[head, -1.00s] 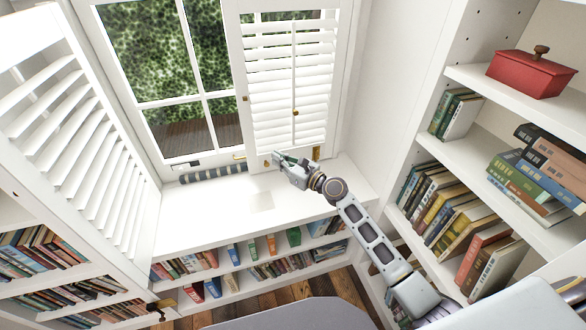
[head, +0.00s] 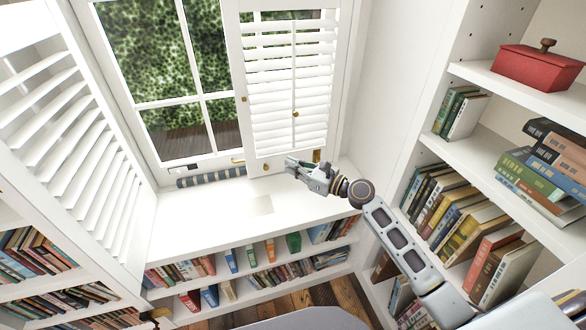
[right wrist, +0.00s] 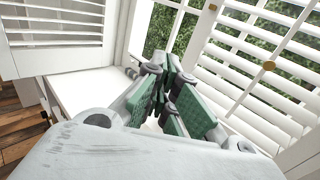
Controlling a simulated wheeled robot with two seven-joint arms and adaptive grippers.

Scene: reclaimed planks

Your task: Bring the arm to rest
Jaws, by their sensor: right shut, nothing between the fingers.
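My right arm comes in from the lower right of the head view. Its gripper (head: 296,164) is above the white window sill, just in front of the lower edge of the slatted shutter (head: 285,85). The fingers are shut and hold nothing. In the right wrist view the gripper (right wrist: 165,85) shows its green finger pads, with the window and shutter slats beyond. My left gripper is not in any view.
The white sill (head: 215,215) is mostly clear, with a striped roll (head: 212,177) at the window's foot. A second shutter (head: 75,150) stands open at left. The right bookcase (head: 490,140) holds books and a red box (head: 538,68). Low bookshelves (head: 250,255) run below the sill.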

